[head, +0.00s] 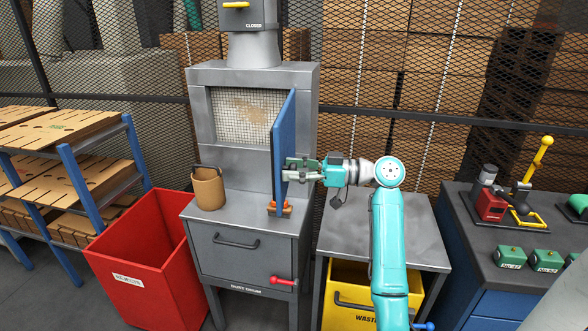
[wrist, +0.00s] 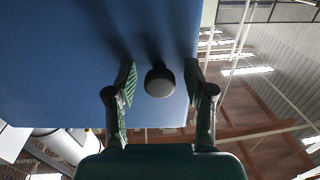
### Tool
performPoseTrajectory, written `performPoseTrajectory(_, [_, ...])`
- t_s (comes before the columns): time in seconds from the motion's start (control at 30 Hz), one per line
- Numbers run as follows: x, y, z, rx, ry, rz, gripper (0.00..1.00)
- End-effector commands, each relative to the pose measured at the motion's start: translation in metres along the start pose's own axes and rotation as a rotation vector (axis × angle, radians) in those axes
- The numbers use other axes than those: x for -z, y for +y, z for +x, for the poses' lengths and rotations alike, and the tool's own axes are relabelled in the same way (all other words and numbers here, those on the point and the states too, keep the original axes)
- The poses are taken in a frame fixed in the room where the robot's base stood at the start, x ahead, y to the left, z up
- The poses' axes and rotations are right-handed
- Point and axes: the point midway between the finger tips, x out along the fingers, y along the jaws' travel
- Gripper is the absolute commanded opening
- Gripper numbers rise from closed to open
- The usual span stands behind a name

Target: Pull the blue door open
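The blue door (head: 284,150) stands swung out from the front of the grey cabinet (head: 205,75), nearly edge-on in the head view, leaving the mesh screen (head: 245,110) behind it uncovered. In the wrist view the blue door panel (wrist: 60,60) fills the upper left. A dark round knob (wrist: 159,82) on it sits between my fingers. My gripper (head: 291,168) is at the door's right face. In the wrist view my gripper (wrist: 160,88) is open around the knob, with a gap on both sides. The knob is not clear in the head view.
A brown cup (head: 208,190) stands on the cabinet ledge left of the door. A red bin (head: 150,250) is on the floor at left. A grey table (head: 345,235) lies under my arm, with a yellow bin (head: 350,275) below. A dark bench (head: 480,245) is at right.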

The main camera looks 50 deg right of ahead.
Motion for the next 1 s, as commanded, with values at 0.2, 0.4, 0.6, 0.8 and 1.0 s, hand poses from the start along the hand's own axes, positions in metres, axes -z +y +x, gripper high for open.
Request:
performPoseTrajectory(0.2, [0.001, 0.000, 0.000, -0.001, 0.001, -0.002, 0.55])
performPoseTrajectory(0.4, [0.001, 0.001, -0.011, -0.003, 0.001, -0.002, 0.55])
performPoseTrajectory(0.6, [0.001, 0.001, -0.047, -0.005, 0.001, -0.002, 0.55])
performPoseTrajectory(0.8, [0.001, 0.001, -0.086, -0.005, 0.001, -0.001, 0.55])
performPoseTrajectory(1.0, [0.001, 0.001, -0.112, -0.003, 0.001, -0.001, 0.55])
